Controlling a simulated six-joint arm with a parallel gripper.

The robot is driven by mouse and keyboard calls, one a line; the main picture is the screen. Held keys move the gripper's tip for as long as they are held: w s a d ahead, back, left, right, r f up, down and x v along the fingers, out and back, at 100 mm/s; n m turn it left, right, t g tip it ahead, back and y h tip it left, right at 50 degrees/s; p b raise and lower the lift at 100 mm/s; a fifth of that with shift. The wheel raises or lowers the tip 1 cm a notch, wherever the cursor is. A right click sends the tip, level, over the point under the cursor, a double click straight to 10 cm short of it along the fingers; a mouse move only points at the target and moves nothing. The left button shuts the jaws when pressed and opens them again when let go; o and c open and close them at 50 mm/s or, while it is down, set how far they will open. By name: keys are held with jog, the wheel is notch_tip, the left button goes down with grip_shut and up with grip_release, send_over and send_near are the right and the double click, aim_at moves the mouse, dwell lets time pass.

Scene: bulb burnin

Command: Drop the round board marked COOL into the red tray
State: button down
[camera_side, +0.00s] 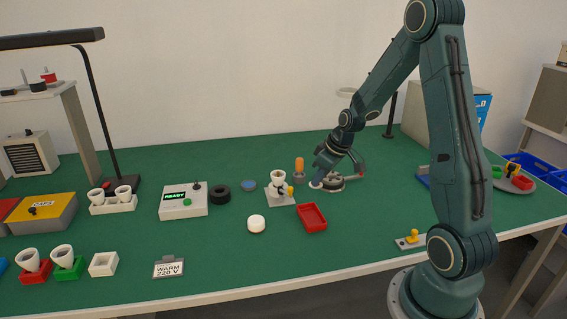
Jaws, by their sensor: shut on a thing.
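My gripper (317,181) is at the middle right of the green table, low and tilted down to the left. It is shut on a small pale thing (315,186), mostly hidden by the fingers. I cannot read any COOL mark, so I cannot tell whether this is the round board. The red tray (312,218) lies in front of the gripper, nearer the camera, and looks empty. The gripper is behind the tray, not over it.
A grey round device (337,184) with a red-tipped arm sits beside the gripper. A white stand with a socket (280,199), an orange-topped item (299,165) and a white round puck (257,223) are left of it.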

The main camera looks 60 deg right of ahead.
aim_at(320, 186)
jog(key=shift+f, duration=2)
jog(key=c, duration=1.4)
grip_release()
jog(key=shift+o, duration=0.2)
jog(key=shift+r, duration=0.15)
jog(key=v, duration=1.3)
jog(key=shift+s+r, duration=0.2)
jog(key=shift+a, duration=0.1)
